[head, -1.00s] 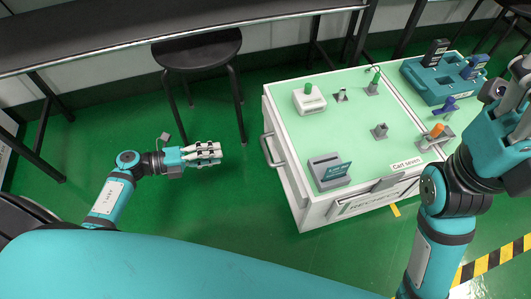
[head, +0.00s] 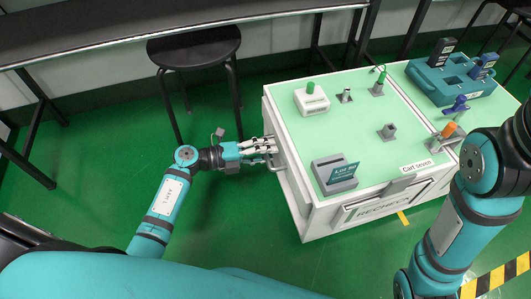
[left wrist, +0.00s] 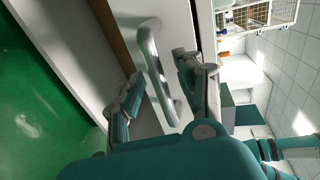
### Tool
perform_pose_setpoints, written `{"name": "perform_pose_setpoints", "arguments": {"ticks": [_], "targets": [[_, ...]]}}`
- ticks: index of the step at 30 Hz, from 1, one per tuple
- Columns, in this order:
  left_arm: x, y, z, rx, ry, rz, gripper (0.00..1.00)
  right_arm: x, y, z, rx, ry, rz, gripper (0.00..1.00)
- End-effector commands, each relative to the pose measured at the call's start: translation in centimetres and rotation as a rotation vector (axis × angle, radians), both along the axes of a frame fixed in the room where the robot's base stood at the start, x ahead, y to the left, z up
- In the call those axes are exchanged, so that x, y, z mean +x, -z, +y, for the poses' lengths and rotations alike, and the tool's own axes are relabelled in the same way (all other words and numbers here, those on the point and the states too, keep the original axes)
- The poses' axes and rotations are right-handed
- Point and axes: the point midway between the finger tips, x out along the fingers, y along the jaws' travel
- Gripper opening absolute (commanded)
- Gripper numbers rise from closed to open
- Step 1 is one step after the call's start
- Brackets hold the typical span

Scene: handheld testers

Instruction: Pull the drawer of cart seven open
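Cart seven (head: 350,112) is a white cart with a pale green top and a "Cart seven" label. A grey bar handle (head: 272,163) sticks out from its left side. The left wrist view shows this handle (left wrist: 156,66) on a white panel. My left gripper (head: 268,146) is at the handle. In the left wrist view my left gripper (left wrist: 158,88) has its fingers apart, one on each side of the bar; firm contact cannot be told. A front panel marked "RECHECK" (head: 384,211) is on the cart's near side. My right gripper is out of view.
On the cart top stand a grey card holder (head: 334,172), a white tester with a green knob (head: 311,101) and a teal charging dock (head: 452,83). A black stool (head: 195,48) stands behind my left arm.

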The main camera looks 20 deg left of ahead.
Motion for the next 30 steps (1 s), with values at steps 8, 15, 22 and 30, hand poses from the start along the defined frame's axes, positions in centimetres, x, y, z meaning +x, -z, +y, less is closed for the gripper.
{"name": "perform_pose_setpoints", "arguments": {"ticks": [8,15,22,30], "targets": [[0.01,-0.02,-0.01,0.000,0.000,0.000,0.27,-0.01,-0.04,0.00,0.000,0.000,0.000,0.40],[0.00,-0.01,0.01,0.000,0.000,0.000,0.00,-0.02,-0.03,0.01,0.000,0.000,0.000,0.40],[-0.01,0.00,0.02,0.000,0.000,0.000,0.00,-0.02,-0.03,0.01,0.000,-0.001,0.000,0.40],[-0.05,0.00,0.08,0.001,0.000,0.001,0.00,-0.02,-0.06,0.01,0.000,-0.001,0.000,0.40]]}}
